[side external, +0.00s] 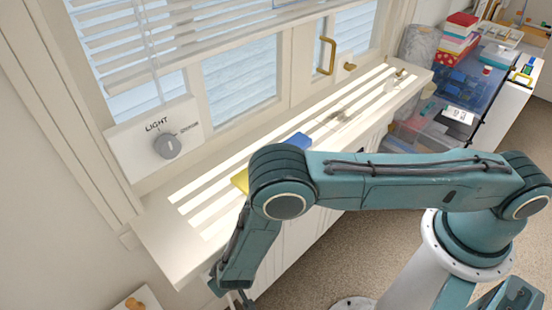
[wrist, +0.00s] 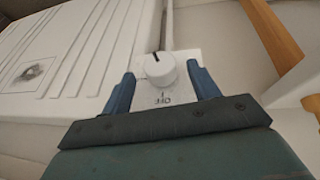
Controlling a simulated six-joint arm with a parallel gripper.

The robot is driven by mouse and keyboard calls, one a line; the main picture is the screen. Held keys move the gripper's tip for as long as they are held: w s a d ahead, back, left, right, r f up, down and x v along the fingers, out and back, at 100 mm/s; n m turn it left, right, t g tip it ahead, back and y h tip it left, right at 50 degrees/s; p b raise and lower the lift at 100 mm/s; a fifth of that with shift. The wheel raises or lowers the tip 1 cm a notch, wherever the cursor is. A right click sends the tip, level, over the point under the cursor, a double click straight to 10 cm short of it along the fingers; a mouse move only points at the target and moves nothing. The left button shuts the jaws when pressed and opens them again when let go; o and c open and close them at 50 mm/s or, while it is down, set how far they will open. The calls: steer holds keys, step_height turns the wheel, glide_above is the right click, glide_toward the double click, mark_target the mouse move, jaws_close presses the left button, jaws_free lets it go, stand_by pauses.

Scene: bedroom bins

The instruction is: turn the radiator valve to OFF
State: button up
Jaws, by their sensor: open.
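The radiator valve is a round white knob (wrist: 160,70) on a pale plate, in the wrist view. A dark mark on the knob points toward the top of the picture. The word OFF (wrist: 163,100) reads upside down on the plate below the knob, on the side away from the mark. My gripper (wrist: 160,76) is open, its two blue fingers to the left and right of the knob with gaps showing; I cannot tell their depth relative to it. In the side view my gripper (side external: 241,298) is low, below the windowsill, cut by the bottom edge; the valve does not show there.
A white ribbed panel (wrist: 85,50) lies left of the knob, and wooden bars (wrist: 275,35) stand at right. In the side view a LIGHT dial (side external: 168,146) is by the window. The windowsill (side external: 165,235) carries a blue and a yellow item behind my arm. Bins (side external: 440,115) stand at right.

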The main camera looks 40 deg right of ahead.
steer(key=shift+x, duration=1.05)
steer(key=c, duration=1)
steer(key=shift+o, duration=0.2)
steer(key=shift+a+h, duration=0.15)
steer(key=shift+h, duration=0.35)
steer(key=shift+a+f+n+h, duration=0.1)
steer(key=shift+n+h, duration=0.15)
steer(key=shift+h, duration=0.65)
steer(key=shift+a+f+n+h, duration=0.15)
steer(key=shift+n+h, duration=0.1)
steer(key=shift+h, duration=0.65)
steer(key=shift+s+r+h, duration=0.1)
steer(key=shift+h, duration=0.6)
